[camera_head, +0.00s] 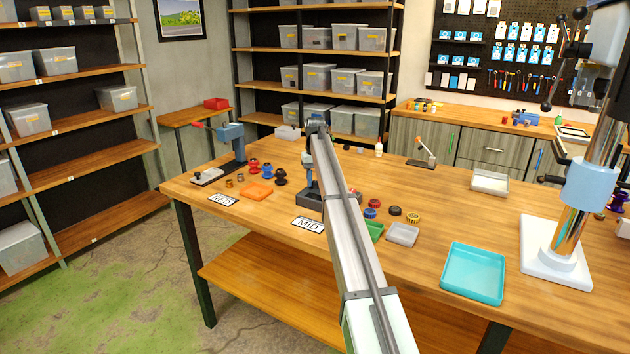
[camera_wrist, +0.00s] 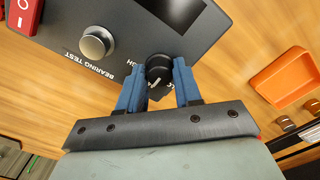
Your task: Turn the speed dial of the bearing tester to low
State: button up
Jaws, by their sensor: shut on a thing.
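In the wrist view, the dark grey panel of the bearing tester (camera_wrist: 122,22) fills the upper left, with its lettering upside down. The black speed dial (camera_wrist: 158,66) is at the panel's edge nearest me. The blue fingers of my gripper (camera_wrist: 158,84) stand on either side of the dial and are shut on it. A white mark shows on the dial, but I cannot tell which setting it points to. The fingers partly hide the labels around it. In the head view, my arm hides most of the tester; its dark base (camera_head: 312,199) shows beside the arm.
The panel also has a silver knob (camera_wrist: 97,42), a red switch (camera_wrist: 22,14) and a dark screen (camera_wrist: 180,8). An orange tray (camera_wrist: 285,78) lies to the right. In the head view, a teal tray (camera_head: 473,292) and a drill-press-like stand (camera_head: 556,264) are at the right.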

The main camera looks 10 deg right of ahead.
jog(key=shift+n, duration=0.3)
jog(key=n, duration=0.3)
jog(key=shift+n, duration=2.6)
jog(key=o, duration=1)
jog(key=shift+o, duration=0.2)
notch_tip(320, 180, up, 14)
jog(key=shift+f, duration=0.1)
